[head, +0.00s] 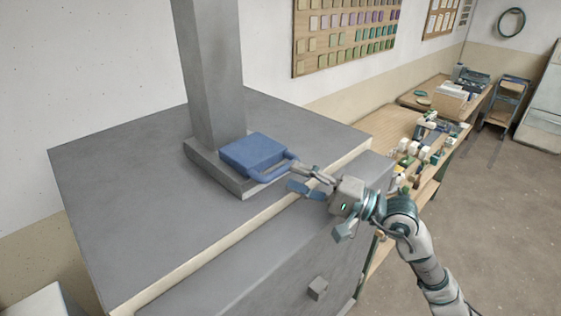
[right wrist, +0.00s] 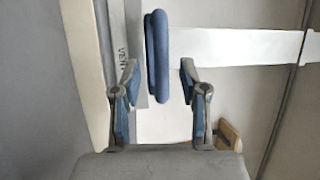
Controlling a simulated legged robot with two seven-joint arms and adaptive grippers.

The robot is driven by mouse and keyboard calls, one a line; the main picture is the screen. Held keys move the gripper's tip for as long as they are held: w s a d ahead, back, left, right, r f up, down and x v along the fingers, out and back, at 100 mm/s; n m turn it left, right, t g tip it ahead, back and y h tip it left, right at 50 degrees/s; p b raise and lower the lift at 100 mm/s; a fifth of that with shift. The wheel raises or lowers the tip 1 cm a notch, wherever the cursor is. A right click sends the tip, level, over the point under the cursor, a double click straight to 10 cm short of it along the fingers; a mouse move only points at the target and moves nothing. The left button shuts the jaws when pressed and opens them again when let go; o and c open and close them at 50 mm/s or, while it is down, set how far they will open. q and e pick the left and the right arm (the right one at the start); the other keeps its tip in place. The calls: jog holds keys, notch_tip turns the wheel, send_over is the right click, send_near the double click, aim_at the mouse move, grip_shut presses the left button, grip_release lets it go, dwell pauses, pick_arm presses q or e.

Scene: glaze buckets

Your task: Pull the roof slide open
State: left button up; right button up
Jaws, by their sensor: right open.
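The blue roof slide (head: 252,152) lies on the grey collar at the foot of the square chimney, on the kiln's flat top. Its blue loop handle (head: 283,169) points toward my right arm. In the right wrist view the handle bar (right wrist: 157,55) stands upright in the picture, between the lines of the two fingers. My right gripper (head: 305,180) is open at the front edge of the kiln top, close to the handle. In the right wrist view the gripper (right wrist: 159,78) has a gap on each side of the bar. My left gripper is not in view.
The grey chimney (head: 213,75) rises behind the slide. The kiln top (head: 110,175) is otherwise bare. A wooden bench (head: 372,145) with several small pale and green pieces stands to the right. Grey floor (head: 495,230) is open at the right.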

aim_at(280, 172)
jog(key=p+x, duration=0.1)
jog(key=x, duration=0.3)
jog(key=shift+a, duration=0.3)
jog(key=shift+d, duration=0.1)
grip_shut()
